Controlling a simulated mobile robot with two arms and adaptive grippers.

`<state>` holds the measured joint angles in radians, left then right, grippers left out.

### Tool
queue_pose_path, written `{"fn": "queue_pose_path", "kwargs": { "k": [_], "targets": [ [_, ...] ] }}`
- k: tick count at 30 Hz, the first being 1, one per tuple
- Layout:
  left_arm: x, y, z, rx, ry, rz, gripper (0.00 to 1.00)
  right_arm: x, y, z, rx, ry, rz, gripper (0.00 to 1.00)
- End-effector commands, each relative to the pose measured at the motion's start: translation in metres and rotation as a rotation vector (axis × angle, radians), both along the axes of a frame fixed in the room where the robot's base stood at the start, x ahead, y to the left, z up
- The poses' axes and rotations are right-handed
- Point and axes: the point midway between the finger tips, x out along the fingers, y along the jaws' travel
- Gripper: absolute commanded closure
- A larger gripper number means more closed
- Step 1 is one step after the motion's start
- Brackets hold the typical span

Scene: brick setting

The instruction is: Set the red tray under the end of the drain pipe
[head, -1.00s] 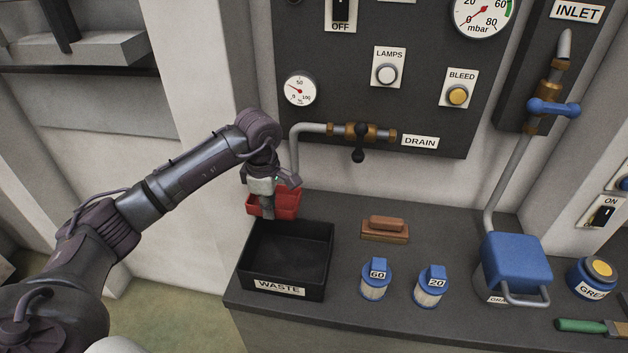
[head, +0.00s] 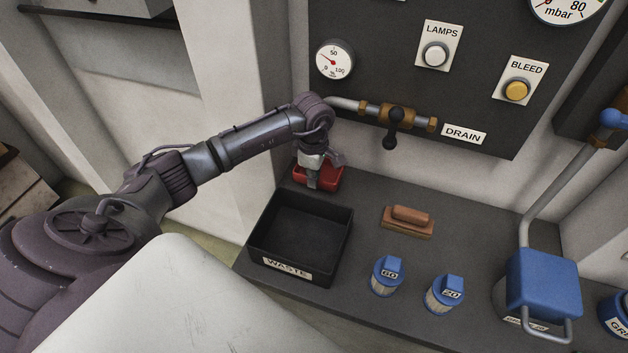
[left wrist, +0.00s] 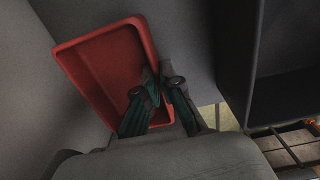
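The red tray (head: 331,178) is at the back left of the counter, behind the black waste box. In the left wrist view the tray (left wrist: 102,62) is empty and shows from above. My left gripper (head: 312,184) is at the tray's near side. In the left wrist view its fingertips (left wrist: 160,72) are close together on either side of one tray wall, shut on it. The drain pipe (head: 345,103) runs left from the valve; its down-turned end is hidden behind my left wrist. I cannot tell whether the tray touches the counter. My right gripper is not in view.
The black waste box (head: 262,240) stands just in front of the tray. A brown brush (head: 408,221), two blue-capped jars (head: 388,276) (head: 444,293) and a blue-lidded container (head: 543,283) stand to the right. The counter behind the brush is clear.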

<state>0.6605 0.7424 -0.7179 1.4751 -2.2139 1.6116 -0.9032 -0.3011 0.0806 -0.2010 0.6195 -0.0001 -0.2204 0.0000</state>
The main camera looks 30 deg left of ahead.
Motion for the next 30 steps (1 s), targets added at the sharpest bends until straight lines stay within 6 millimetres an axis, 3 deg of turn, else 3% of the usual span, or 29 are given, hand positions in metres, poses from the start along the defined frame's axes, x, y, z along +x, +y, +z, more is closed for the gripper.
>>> {"fn": "queue_pose_path", "kwargs": {
  "k": [5, 14, 20, 30],
  "targets": [
    [0.000, 0.000, -0.020, -0.001, 0.000, 0.000, 1.00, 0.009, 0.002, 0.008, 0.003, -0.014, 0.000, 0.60],
    [0.001, 0.000, -0.023, 0.000, -0.002, -0.001, 1.00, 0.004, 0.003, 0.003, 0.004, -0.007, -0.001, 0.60],
    [0.000, 0.000, -0.023, 0.000, 0.000, -0.001, 0.69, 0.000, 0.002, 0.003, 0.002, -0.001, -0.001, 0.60],
    [0.000, 0.000, -0.020, 0.000, 0.000, -0.001, 0.69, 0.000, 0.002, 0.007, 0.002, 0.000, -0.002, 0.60]
  ]
}}
